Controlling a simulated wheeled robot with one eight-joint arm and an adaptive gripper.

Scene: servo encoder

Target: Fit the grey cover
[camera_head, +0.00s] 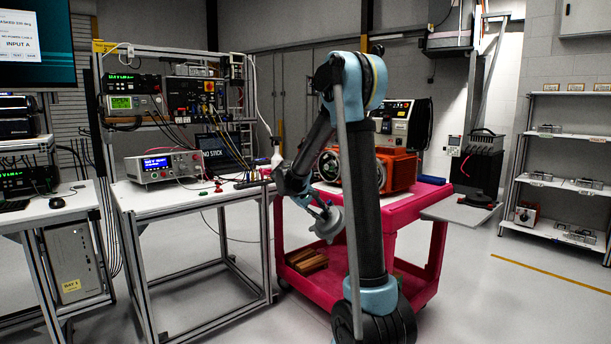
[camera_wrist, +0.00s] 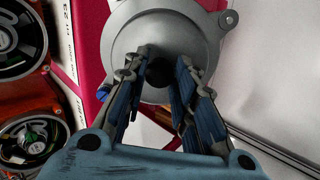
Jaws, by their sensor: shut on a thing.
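The grey cover (camera_wrist: 185,30) is a round metal disc with small lugs on its rim. My gripper (camera_wrist: 160,72) is shut on it at a dark knob in its middle, between the blue-padded fingers. In the head view the cover (camera_head: 329,226) hangs below my gripper (camera_head: 321,208), in front of the red cart (camera_head: 322,288). An orange motor (camera_head: 398,171) stands on the cart top, partly hidden behind my arm. The wrist view shows two open round ends on orange housings at left, an upper one (camera_wrist: 18,40) and a lower one (camera_wrist: 32,143) with a green part inside. The cover is apart from both.
A workbench (camera_head: 190,195) with instruments and leads stands left of the cart. A black-fronted machine (camera_head: 400,120) is behind the motor. A blue item (camera_head: 431,180) lies at the cart's right. Wooden blocks (camera_head: 308,262) lie on the lower shelf. Floor is free at right.

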